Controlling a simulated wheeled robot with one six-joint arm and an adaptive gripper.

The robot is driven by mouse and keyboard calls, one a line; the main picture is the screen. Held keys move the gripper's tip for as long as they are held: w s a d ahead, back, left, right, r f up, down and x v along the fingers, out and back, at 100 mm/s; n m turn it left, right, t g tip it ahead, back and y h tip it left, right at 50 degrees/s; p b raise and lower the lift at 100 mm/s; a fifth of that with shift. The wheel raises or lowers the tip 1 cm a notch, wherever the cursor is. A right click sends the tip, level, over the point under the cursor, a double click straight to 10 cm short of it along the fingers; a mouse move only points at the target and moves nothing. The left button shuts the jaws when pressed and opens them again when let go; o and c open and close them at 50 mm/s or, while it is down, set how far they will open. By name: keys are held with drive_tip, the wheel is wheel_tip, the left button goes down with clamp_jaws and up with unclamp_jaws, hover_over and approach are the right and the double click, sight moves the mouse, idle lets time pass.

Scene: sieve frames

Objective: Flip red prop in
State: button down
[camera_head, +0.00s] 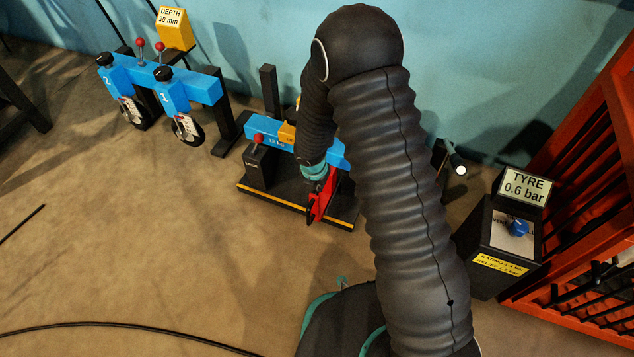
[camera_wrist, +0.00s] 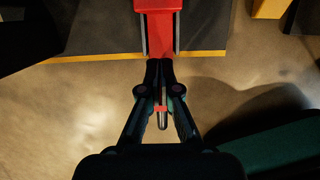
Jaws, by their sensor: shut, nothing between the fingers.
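The red prop (camera_head: 319,203) slants out at the front of a black base with a yellow front edge. In the wrist view the red prop (camera_wrist: 158,32) comes down from the top centre between two grey side plates. A thin red strip and a metal tip (camera_wrist: 162,121) show between and below my finger links. My gripper (camera_wrist: 159,64) is shut with nothing between its fingertips, which overlap the prop's lower part in this view. I cannot tell whether they touch it. In the head view my arm hides part of the base and the blue beam above it.
A tyre-pressure box (camera_head: 500,245) and red rack (camera_head: 585,190) stand right. Floor in front is mostly clear.

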drive_tip(key=shift+w+d+p, duration=0.2)
drive_tip(key=shift+w+d, duration=0.05)
drive_tip(key=shift+w, duration=0.35)
drive_tip(key=shift+w+d+p, duration=0.2)
drive_tip(key=shift+w+p, duration=0.05)
drive_tip(key=shift+w, duration=0.4)
drive_tip(key=shift+w+d+p, duration=0.2)
drive_tip(key=shift+w+d, duration=0.05)
drive_tip(key=shift+w, duration=0.35)
drive_tip(key=shift+w+r, duration=0.1)
drive_tip(key=w+p, duration=0.1)
drive_tip(key=p, duration=0.2)
drive_tip(key=shift+w+d+r, duration=0.2)
drive_tip(key=shift+w+d, duration=0.15)
drive_tip(key=shift+w+d+f, duration=0.1)
drive_tip(key=shift+w+f, duration=0.15)
drive_tip(key=shift+s, duration=0.1)
